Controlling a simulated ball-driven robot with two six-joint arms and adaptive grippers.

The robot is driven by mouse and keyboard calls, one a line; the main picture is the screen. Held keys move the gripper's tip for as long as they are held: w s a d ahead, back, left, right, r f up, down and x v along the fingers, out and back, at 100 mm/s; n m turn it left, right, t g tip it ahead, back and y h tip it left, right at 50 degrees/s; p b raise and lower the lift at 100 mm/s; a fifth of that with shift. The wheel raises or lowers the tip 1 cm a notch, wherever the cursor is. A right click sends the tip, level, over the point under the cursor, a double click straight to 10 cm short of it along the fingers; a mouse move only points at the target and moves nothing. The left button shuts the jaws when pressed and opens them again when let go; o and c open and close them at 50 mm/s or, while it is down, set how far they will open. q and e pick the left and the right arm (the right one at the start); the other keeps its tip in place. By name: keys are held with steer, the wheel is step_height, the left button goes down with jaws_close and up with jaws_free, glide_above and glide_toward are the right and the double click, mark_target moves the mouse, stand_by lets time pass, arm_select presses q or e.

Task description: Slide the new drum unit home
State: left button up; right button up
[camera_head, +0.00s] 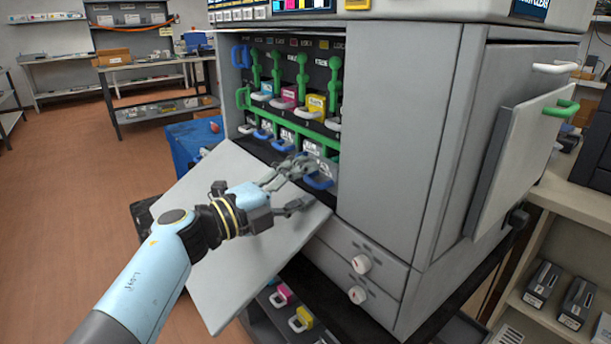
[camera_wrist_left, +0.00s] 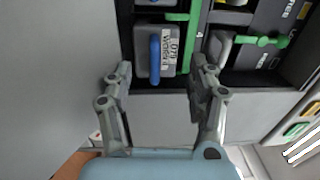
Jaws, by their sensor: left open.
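The printer (camera_head: 385,120) stands open at its front, with its flap (camera_head: 225,262) folded down. A grey drum unit (camera_head: 325,166) with a blue handle and a white label sits in the rightmost lower slot and seems to stick out past its neighbours. In the left wrist view the drum unit (camera_wrist_left: 143,62) faces me, its blue handle upright in the picture. My left gripper (camera_head: 303,185) is open in front of it. In the wrist view its fingers (camera_wrist_left: 160,72) are spread on both sides of the handle, with nothing held. Contact cannot be told.
Green levers (camera_head: 303,78) and coloured toner cartridges (camera_head: 317,104) sit above the drum row. The printer's side panel (camera_head: 513,165) stands open at the right. More cartridges (camera_head: 302,319) lie on a shelf below. Open floor (camera_head: 60,210) is at the left.

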arm_select(q)
steer(key=shift+s+p+v, duration=0.25)
steer(key=shift+p+v, duration=0.35)
steer(key=shift+v, duration=0.75)
steer(key=shift+d+f, duration=0.15)
